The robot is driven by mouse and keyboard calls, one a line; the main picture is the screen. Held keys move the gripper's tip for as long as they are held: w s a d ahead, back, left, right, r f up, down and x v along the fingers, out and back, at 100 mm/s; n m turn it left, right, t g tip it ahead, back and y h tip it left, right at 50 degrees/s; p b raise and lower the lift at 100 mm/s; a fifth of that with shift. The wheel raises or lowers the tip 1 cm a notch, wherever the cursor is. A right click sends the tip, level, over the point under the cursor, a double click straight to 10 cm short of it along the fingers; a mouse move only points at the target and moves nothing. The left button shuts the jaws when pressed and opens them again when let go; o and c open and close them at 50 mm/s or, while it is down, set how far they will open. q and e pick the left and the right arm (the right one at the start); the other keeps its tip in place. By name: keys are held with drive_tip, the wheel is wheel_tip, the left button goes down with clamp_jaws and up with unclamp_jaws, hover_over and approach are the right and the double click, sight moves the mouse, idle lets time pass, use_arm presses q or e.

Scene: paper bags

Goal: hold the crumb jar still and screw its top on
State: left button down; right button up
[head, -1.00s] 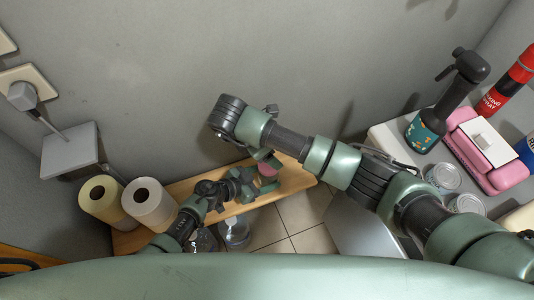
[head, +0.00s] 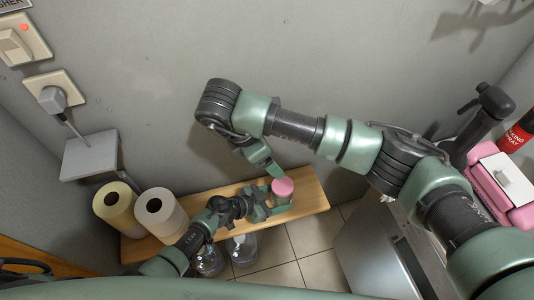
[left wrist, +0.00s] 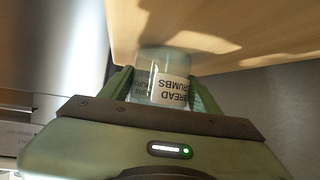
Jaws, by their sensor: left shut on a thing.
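The crumb jar (left wrist: 166,82) is a clear jar with a white "BREAD CRUMBS" label, upside down in the left wrist view. My left gripper (left wrist: 160,88) is shut on it, one green finger on each side. In the head view, my left gripper (head: 264,208) holds it at the right part of the wooden shelf. The pink top (head: 283,187) shows at the jar's upper end; I cannot tell whether it is seated. My right gripper (head: 270,168) reaches down from the upper left, a green finger at the top's edge. Its other finger is not clearly seen.
Two paper rolls (head: 157,212) stand on the shelf (head: 312,192) at the left. Clear glass jars (head: 243,248) are below the shelf's front edge. A grey wall is close behind.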

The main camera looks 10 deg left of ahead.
sight(272, 200)
drive_tip(key=shift+s+a+r, duration=0.15)
drive_tip(key=shift+r, duration=0.25)
use_arm(q)
drive_tip(key=shift+c, duration=1.3)
unclamp_jaws()
drive_tip(key=v, duration=0.7)
drive_tip(key=shift+s+a+r, duration=0.1)
drive_tip(key=shift+s+a, duration=0.05)
drive_tip(key=shift+s, duration=0.1)
use_arm(e)
drive_tip(key=shift+f, duration=0.1)
